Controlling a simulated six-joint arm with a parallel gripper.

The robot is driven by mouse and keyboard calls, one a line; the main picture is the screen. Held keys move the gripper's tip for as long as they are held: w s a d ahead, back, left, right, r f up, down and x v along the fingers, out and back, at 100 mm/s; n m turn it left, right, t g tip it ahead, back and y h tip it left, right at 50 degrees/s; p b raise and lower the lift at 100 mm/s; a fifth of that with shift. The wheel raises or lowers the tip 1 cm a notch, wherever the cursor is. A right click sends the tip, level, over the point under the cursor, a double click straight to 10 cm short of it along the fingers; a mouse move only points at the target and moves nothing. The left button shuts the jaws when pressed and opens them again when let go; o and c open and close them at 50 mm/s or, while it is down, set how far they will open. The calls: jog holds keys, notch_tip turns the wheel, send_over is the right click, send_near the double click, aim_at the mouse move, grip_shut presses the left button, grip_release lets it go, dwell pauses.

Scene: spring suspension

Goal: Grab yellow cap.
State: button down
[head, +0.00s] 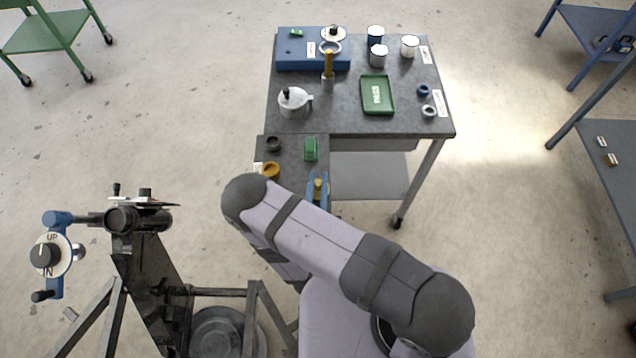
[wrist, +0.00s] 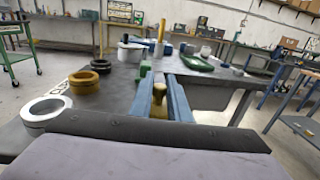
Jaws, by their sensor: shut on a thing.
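My gripper (head: 318,186) has blue fingers and is shut on a small yellow cap (head: 317,190) at the front right of the table's near extension. In the wrist view the yellow cap (wrist: 159,104) sits between the two blue fingers (wrist: 160,95), with its lower part hidden by the dark gripper body. I cannot tell whether the cap still touches the surface beneath it. My arm hides part of the area below it in the head view.
A yellow ring (head: 270,170), a black ring (head: 273,144) and a green block (head: 311,149) stand close to the left. Behind are a white pot (head: 294,102), an upright yellow rod (head: 328,64) and a green tray (head: 377,95). A black stand with a crank (head: 120,219) is at left.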

aim_at(318, 183)
notch_tip(318, 183, up, 10)
jog(key=p, duration=0.7)
jog(key=shift+f+p, duration=0.1)
jog(key=shift+p, duration=0.3)
